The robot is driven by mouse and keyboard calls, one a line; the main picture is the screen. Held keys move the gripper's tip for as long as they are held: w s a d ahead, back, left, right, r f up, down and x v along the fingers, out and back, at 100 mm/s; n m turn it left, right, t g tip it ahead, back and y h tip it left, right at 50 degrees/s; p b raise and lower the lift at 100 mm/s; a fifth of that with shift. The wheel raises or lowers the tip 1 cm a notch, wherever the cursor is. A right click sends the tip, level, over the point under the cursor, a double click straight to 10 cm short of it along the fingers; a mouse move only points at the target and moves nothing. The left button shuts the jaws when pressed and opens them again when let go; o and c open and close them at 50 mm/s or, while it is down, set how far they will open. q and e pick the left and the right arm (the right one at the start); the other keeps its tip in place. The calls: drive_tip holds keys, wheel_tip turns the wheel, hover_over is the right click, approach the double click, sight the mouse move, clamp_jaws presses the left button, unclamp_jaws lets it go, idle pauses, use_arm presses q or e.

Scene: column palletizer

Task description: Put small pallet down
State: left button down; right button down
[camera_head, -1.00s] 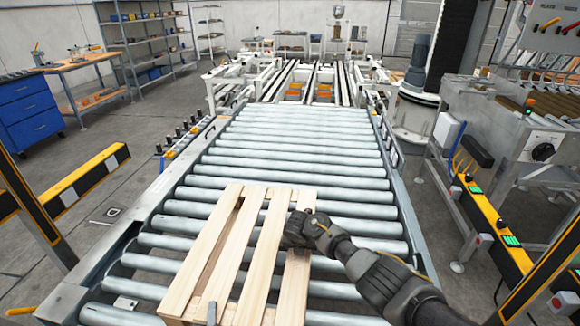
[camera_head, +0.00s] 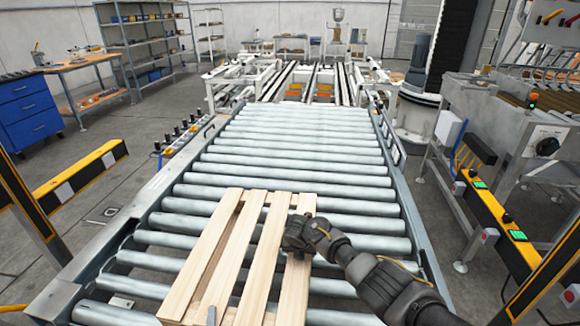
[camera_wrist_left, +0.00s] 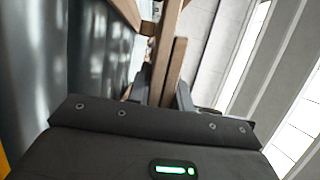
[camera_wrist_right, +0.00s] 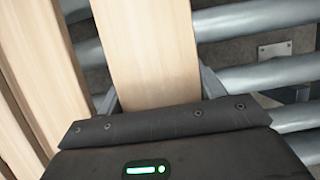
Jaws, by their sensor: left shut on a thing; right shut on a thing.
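The small pallet (camera_head: 235,262) is light wood with several slats and lies over the near rollers of the conveyor (camera_head: 295,170). Whether it touches the rollers I cannot tell. My right gripper (camera_head: 300,238) is at the pallet's right slat; the right wrist view shows its fingers (camera_wrist_right: 158,88) shut on that slat (camera_wrist_right: 140,45). Of my left gripper, only a grey finger tip (camera_head: 211,313) shows at the bottom of the head view. The left wrist view shows its fingers (camera_wrist_left: 163,88) shut on a wooden board (camera_wrist_left: 170,65) of the pallet. The pallet's near end is cut off.
Side rails (camera_head: 135,215) border the conveyor. Bare rollers lie beyond the pallet and to its right. Yellow-black barriers stand at left (camera_head: 85,180) and right (camera_head: 490,205). A control cabinet (camera_head: 545,145) stands at right. White machine frames (camera_head: 240,85) stand at the far end.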

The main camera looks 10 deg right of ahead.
use_arm(q)
drive_tip(key=c, duration=1.6)
unclamp_jaws()
use_arm(e)
drive_tip(key=c, duration=0.6)
unclamp_jaws()
drive_tip(key=shift+w, duration=0.1)
use_arm(q)
drive_tip(key=o, duration=0.3)
drive_tip(key=shift+s, duration=0.1)
use_arm(e)
drive_tip(key=o, duration=0.4)
drive_tip(key=shift+s+r, duration=0.1)
drive_tip(key=shift+s, duration=0.1)
use_arm(q)
drive_tip(key=shift+o, duration=0.2)
use_arm(e)
drive_tip(key=v, duration=1.1)
drive_tip(key=shift+s+a+r, duration=0.1)
use_arm(q)
drive_tip(key=s, duration=1.2)
use_arm(e)
drive_tip(key=shift+s+r, duration=0.1)
drive_tip(key=shift+r, duration=0.25)
use_arm(q)
drive_tip(key=shift+d, duration=0.1)
